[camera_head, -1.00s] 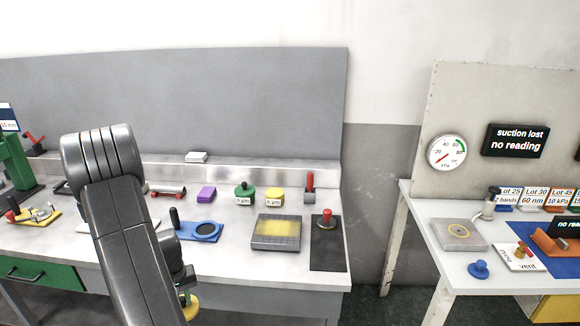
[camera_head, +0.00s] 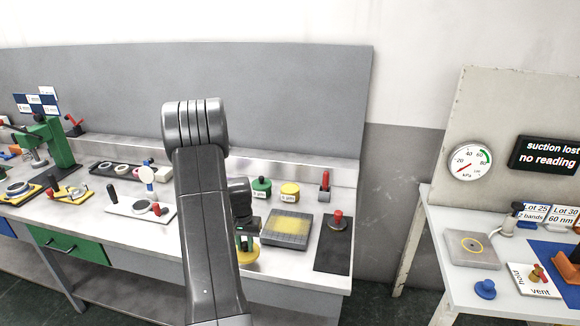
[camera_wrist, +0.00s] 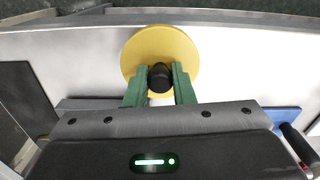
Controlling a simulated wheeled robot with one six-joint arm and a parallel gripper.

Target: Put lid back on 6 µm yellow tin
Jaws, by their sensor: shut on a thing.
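The yellow tin (camera_head: 289,192) with a white label stands upright on the grey bench, near the back. No knob shows on its top. My gripper (camera_wrist: 159,76) is shut on the black knob of a round yellow lid (camera_wrist: 186,45), with its green fingers on either side. In the head view the lid (camera_head: 247,252) hangs near the bench's front edge, below and left of the tin and apart from it. My arm partly hides it there. The tin does not show in the wrist view.
A green tin (camera_head: 261,188) with a black knob stands just left of the yellow tin. A grey plate with a yellow patch (camera_head: 287,226) lies in front. Right of it is a dark mat (camera_head: 330,258) with a red-topped tool. A red-handled tool (camera_head: 325,184) stands behind.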

